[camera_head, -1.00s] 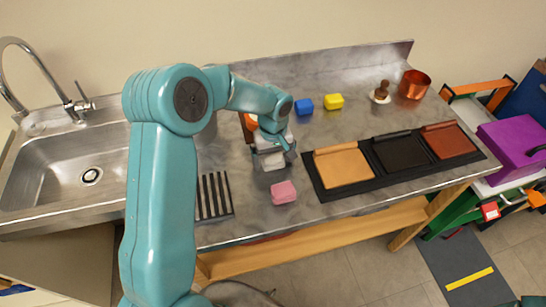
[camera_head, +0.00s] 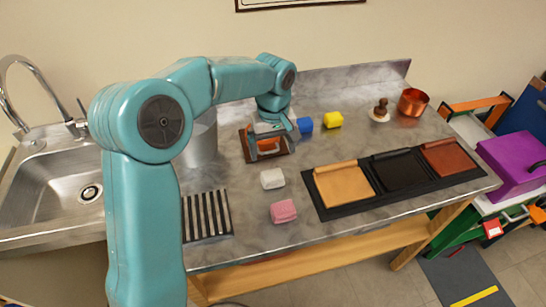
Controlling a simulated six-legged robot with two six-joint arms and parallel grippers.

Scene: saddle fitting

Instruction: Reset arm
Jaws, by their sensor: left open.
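My left arm comes in from the left and reaches over the grey counter (camera_head: 330,240). My left gripper (camera_head: 268,143) is open, above a dark brown board with an orange object (camera_head: 266,146) on it. I cannot tell whether the fingers touch the orange object. A white block (camera_head: 272,179) lies on the counter in front of the gripper, apart from it. My right gripper is not in view.
A pink block (camera_head: 283,211) lies nearer the front. Blue (camera_head: 305,125) and yellow (camera_head: 333,120) blocks lie right of the gripper. A black tray (camera_head: 316,201) with three coloured panels, a copper pot (camera_head: 412,102), a striped rack (camera_head: 207,215) and a sink (camera_head: 60,180) flank it.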

